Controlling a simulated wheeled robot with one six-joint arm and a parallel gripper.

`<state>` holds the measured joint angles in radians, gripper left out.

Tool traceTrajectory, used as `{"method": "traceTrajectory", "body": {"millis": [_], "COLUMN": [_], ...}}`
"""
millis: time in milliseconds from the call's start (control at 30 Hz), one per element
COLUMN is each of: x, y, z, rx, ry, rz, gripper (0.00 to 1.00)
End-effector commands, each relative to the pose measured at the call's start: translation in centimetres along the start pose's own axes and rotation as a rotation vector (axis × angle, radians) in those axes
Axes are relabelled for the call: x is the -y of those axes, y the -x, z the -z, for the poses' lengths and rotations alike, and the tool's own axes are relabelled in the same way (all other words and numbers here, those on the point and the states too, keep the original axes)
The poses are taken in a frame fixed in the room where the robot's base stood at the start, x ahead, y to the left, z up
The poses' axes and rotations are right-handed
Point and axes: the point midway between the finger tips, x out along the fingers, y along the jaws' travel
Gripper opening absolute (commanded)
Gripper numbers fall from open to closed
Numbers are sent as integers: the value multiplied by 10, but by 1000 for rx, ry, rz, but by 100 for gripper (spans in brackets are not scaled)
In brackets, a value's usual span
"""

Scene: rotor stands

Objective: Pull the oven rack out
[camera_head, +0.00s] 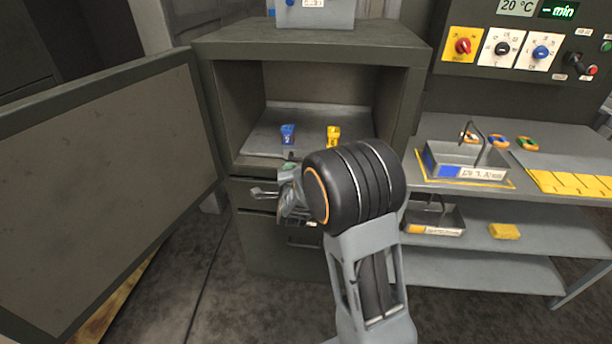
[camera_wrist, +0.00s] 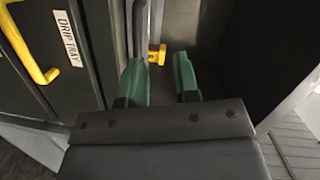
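The oven (camera_head: 225,110) is an open dark cabinet. Its rack (camera_head: 262,143) is a grey plate inside, bearing a blue piece (camera_head: 288,134) and a yellow piece (camera_head: 333,134). My gripper (camera_head: 289,166) is at the front of the oven opening, low down, partly hidden by my wrist. In the wrist view, my gripper (camera_wrist: 161,76) has its two green fingers apart, with a clear gap. A small yellow part (camera_wrist: 157,54) shows just past the fingertips, beside a grey bar (camera_wrist: 138,30). I cannot tell whether the fingers touch it.
The oven door (camera_head: 110,180) stands wide open at left. Below the oven is a drawer (camera_wrist: 70,60) labelled DRIP TRAY with a yellow handle (camera_wrist: 28,45). A grey shelf bench (camera_head: 560,205) with a tray (camera_head: 470,170) stands at right.

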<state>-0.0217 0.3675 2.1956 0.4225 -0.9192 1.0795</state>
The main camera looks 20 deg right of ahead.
Motion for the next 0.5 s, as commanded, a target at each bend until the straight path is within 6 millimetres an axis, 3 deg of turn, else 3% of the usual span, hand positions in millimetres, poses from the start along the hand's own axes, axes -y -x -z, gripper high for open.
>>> {"method": "traceTrajectory", "body": {"millis": [33,200,333,500], "x": [-29,-65,-79,-82], "y": [-8,-18,-18,-28], "z": [-3,2,4,9], "rx": [-47,-172,-219,-241], "ry": [-49,-183,-233,-257], "rz": [34,167,232,267], "gripper": [29,29,29,29]}}
